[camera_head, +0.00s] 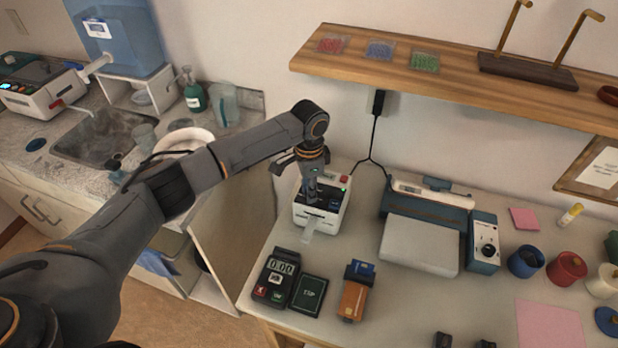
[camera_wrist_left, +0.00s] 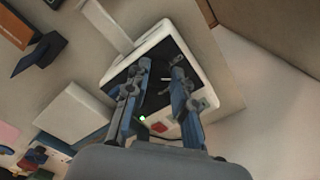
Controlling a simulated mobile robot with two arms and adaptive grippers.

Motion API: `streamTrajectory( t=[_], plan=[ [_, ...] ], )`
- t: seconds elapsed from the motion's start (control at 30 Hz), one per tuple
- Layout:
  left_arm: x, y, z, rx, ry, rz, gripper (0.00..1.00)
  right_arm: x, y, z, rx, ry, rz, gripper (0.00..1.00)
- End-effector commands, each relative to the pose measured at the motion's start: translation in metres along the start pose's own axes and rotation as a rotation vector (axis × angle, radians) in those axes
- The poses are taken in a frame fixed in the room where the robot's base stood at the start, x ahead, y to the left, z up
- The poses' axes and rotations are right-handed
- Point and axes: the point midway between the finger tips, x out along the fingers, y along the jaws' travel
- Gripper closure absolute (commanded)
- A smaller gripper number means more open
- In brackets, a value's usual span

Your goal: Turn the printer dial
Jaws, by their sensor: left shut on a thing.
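The white printer (camera_head: 331,220) stands on the counter near the wall, with a paper strip out of its front, a red button and a small green light. It also shows in the left wrist view (camera_wrist_left: 206,72). My left gripper (camera_head: 315,198) reaches down onto its dark top panel. In the left wrist view its two fingers (camera_wrist_left: 160,76) stand either side of the dark printer dial (camera_wrist_left: 165,79), which carries a pale mark, and they are shut on it. In the head view the gripper mostly hides the dial. My right gripper is not in view.
A card terminal (camera_head: 277,280), a small dark sign (camera_head: 309,293) and an orange-brown block (camera_head: 353,300) stand in front of the printer. A larger device (camera_head: 420,243) is to its right. A wooden shelf (camera_head: 450,84) overhangs the back. A black cable rises behind the printer.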

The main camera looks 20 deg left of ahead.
Motion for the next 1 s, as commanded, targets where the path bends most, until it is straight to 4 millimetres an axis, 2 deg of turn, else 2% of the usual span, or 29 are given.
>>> streamTrajectory(
  t=[0.03, 0.4, 0.7, 1.0],
  plan=[
    [-0.006, 0.002, -0.001, -0.046, 0.0, 0.005, 1.0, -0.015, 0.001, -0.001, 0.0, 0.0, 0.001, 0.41],
    [-0.004, 0.003, -0.001, -0.378, 0.0, 0.004, 1.0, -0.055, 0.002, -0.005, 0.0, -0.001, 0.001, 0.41],
    [-0.002, 0.002, -0.001, -0.56, 0.001, 0.002, 1.0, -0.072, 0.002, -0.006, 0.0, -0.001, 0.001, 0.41],
    [-0.001, 0.001, -0.001, -0.639, 0.002, 0.0, 1.0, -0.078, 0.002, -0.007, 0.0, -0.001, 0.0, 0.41]
  ],
)
